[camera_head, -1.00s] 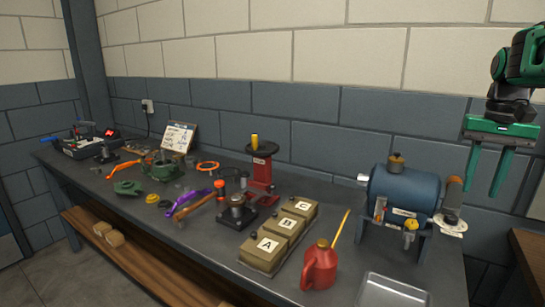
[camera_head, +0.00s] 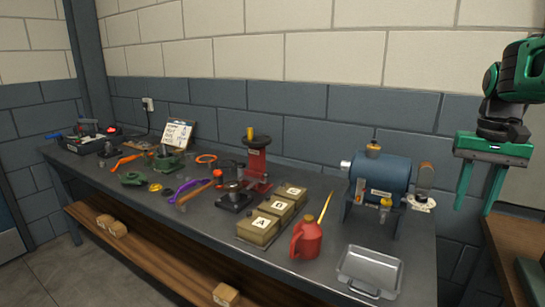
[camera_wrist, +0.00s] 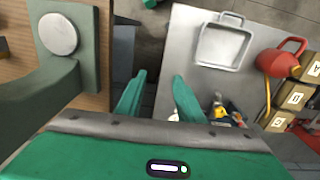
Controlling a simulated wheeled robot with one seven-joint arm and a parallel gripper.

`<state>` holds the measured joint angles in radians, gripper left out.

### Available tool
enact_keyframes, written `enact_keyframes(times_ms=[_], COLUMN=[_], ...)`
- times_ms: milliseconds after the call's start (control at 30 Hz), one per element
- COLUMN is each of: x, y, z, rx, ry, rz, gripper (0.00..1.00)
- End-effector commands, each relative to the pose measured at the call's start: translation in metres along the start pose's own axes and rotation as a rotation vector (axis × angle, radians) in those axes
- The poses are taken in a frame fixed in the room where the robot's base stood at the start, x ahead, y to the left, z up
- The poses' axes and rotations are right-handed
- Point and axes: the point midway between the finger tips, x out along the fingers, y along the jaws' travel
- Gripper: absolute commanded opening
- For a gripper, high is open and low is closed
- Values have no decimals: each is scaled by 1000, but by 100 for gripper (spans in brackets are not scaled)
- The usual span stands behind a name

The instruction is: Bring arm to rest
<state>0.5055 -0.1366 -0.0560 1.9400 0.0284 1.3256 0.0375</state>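My gripper (camera_head: 480,187) is green and hangs at the right of the head view, fingers pointing down. It is to the right of the blue motor-like machine (camera_head: 382,176) and above the gap between the grey workbench and the wooden table. Its two fingers are well apart with nothing between them. In the wrist view, my gripper (camera_wrist: 154,88) is also open and empty, with the gap and the bench edge below it.
The grey workbench (camera_head: 325,279) holds a metal tray (camera_head: 370,271), a red oil can (camera_head: 307,240), lettered boxes (camera_head: 257,227) and a red stand (camera_head: 257,166). A wooden table (camera_head: 515,238) stands at the right. Boxes (camera_head: 112,226) lie on the lower shelf.

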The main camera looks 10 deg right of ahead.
Motion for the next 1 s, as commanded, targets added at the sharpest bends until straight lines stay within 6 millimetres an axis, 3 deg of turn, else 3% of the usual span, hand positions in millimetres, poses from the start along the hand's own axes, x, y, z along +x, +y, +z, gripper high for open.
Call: enact_keyframes(times_ms=[267, 400, 600, 733, 1000], x=[44, 83, 128, 140, 142], y=[2, 7, 16, 17, 18], z=[68, 122, 176, 190, 191], rx=[-18, -38, -63, -71, -70], ry=[-1, -4, -10, -11, -11], rz=[0, -4, -10, -12, -12], gripper=[34, 34, 34, 34, 34])
